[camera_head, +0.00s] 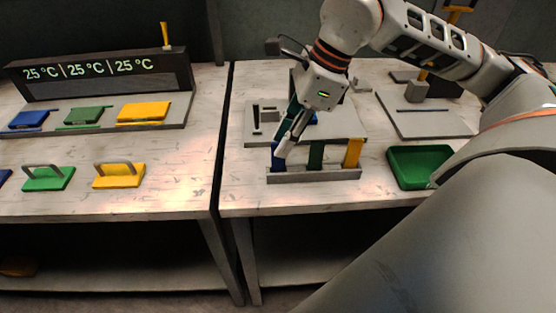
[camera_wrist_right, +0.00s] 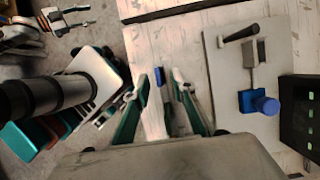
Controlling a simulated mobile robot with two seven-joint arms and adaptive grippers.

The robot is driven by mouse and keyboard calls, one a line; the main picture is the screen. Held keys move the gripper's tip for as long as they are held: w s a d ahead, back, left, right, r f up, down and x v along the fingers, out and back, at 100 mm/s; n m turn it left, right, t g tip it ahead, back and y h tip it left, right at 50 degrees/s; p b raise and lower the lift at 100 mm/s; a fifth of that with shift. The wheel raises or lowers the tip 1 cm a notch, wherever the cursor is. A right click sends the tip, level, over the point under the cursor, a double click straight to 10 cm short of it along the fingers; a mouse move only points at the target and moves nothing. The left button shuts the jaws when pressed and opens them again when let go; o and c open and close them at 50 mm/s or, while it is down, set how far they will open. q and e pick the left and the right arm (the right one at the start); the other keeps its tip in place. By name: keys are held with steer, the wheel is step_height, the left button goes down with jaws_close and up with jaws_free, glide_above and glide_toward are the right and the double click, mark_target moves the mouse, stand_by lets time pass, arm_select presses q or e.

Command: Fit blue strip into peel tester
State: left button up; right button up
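The blue strip (camera_head: 277,158) stands upright in the left slot of a low grey rack (camera_head: 320,175), with a green strip (camera_head: 316,155) and a yellow strip (camera_head: 353,152) beside it. My right gripper (camera_head: 281,151) is at the blue strip's upper end and partly hides it. In the wrist view its fingers (camera_wrist_right: 160,80) are apart, with the blue strip (camera_wrist_right: 160,77) showing between them. Contact cannot be told. Behind the rack lies a grey plate (camera_head: 345,125) with a clamp-like fixture and a blue knob (camera_wrist_right: 263,104); I cannot tell whether this is the peel tester. My left gripper is not clearly seen.
A green tray (camera_head: 420,165) stands right of the rack. Another grey plate (camera_head: 440,125) with a block lies behind it. On the left table are a temperature display (camera_head: 100,72), coloured plates and handled blocks (camera_head: 119,176). A gap separates the tables.

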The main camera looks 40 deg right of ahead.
mark_target(278, 162)
steer(key=x, duration=0.4)
steer(key=shift+s+f, duration=0.15)
steer(key=shift+f, duration=0.05)
steer(key=shift+r, duration=0.1)
jaws_close()
